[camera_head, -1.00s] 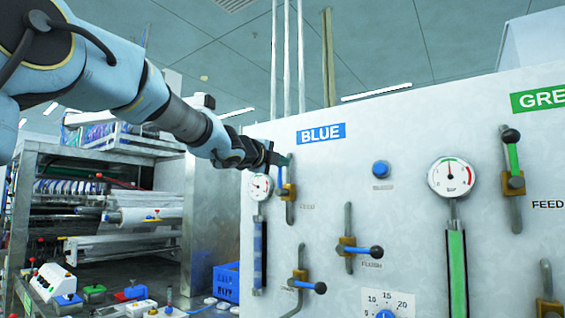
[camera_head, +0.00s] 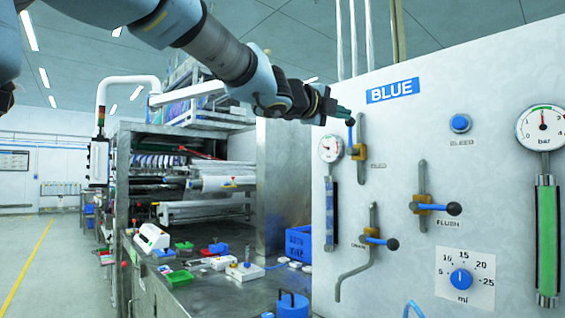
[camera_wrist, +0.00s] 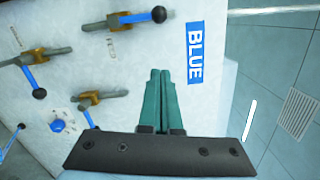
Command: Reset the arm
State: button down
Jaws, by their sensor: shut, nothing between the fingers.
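My gripper (camera_head: 341,112) is at the upper left of the white panel (camera_head: 440,120), close to the top of the blue feed lever (camera_head: 350,130). Its green fingers are together and empty in the wrist view (camera_wrist: 157,90). The feed lever points up, with its dark knob at the top beside my fingertips. I cannot tell whether they touch. In the wrist view the fingers lie left of the BLUE sign (camera_wrist: 194,54).
The flush lever (camera_head: 438,207) and drain lever (camera_head: 378,240) stick out sideways from the panel. A bleed button (camera_head: 460,123), gauge (camera_head: 541,128) and ml dial (camera_head: 461,279) sit right. A bench (camera_head: 170,290) with a blue crate (camera_head: 299,243) is left. Open floor (camera_head: 45,260) lies far left.

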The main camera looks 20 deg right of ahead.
jog(key=w+a+f+n+t+y, duration=0.4)
jog(key=w+a+f+n+y, duration=0.2)
jog(key=w+a+f+n, duration=0.75)
jog(key=w+a+f+n+y, duration=0.3)
jog(key=a+f+n+y, duration=0.25)
jog(key=a+f, duration=0.7)
jog(key=s+a+f+n+g+y, duration=0.35)
jog(key=a+f+n, duration=0.25)
jog(key=a+f, duration=0.65)
jog(key=s+a+f+n+g+y, duration=0.1)
jog(key=s+a+f+n+g, duration=0.1)
jog(key=s+a+f+n, duration=0.2)
jog(key=s+a+f+n+g+y, duration=0.1)
jog(key=s+a+f+n+g, duration=0.2)
jog(key=s+f, duration=0.5)
jog(key=shift+s+a+n, duration=0.8)
jog(key=shift+s+a, duration=0.25)
jog(key=shift+s, duration=0.05)
jog(key=shift+d, duration=0.1)
